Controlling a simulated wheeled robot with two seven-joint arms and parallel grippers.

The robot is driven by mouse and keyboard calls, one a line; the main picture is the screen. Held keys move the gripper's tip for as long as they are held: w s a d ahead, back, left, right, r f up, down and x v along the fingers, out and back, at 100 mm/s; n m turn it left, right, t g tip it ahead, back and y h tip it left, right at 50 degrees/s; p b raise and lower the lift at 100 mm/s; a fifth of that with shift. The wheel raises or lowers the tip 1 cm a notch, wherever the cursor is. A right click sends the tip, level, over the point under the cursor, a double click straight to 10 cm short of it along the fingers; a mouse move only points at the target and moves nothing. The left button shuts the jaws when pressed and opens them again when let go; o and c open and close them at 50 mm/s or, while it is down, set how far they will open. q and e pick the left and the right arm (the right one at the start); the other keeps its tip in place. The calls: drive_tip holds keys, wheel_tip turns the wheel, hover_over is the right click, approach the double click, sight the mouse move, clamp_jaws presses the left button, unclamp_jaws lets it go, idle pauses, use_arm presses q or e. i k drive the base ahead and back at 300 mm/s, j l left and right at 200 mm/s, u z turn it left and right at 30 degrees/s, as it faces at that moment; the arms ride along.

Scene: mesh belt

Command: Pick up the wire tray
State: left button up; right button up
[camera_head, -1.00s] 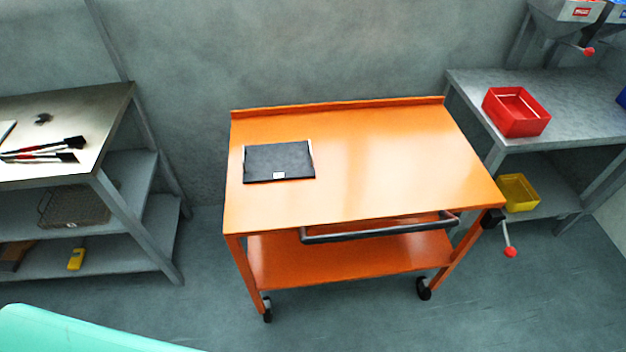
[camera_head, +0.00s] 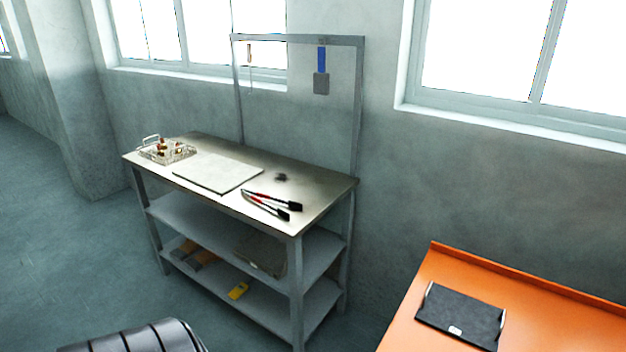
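A wire tray (camera_head: 181,154) stands at the far left end of the metal workbench top (camera_head: 225,152). It has a raised wire handle at its left end and holds several small brass-coloured and reddish parts. A second mesh basket or tray (camera_head: 250,258) sits on the bench's middle shelf, partly in shadow. Neither of my grippers is in view.
A yellow item (camera_head: 238,290) is on the low shelf. An orange cart (camera_head: 420,300) carries a black pad (camera_head: 462,315). Open floor (camera_head: 60,235) lies left of the bench.

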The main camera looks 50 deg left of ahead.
sight(256, 265)
drive_tip(key=u, duration=1.9)
drive_tip(key=i+j+z, duration=0.1)
drive_tip(key=z, duration=0.3)
drive_tip(key=j+z, duration=0.4)
drive_tip(key=i+j+z, duration=0.1)
drive_tip(key=z, duration=0.25)
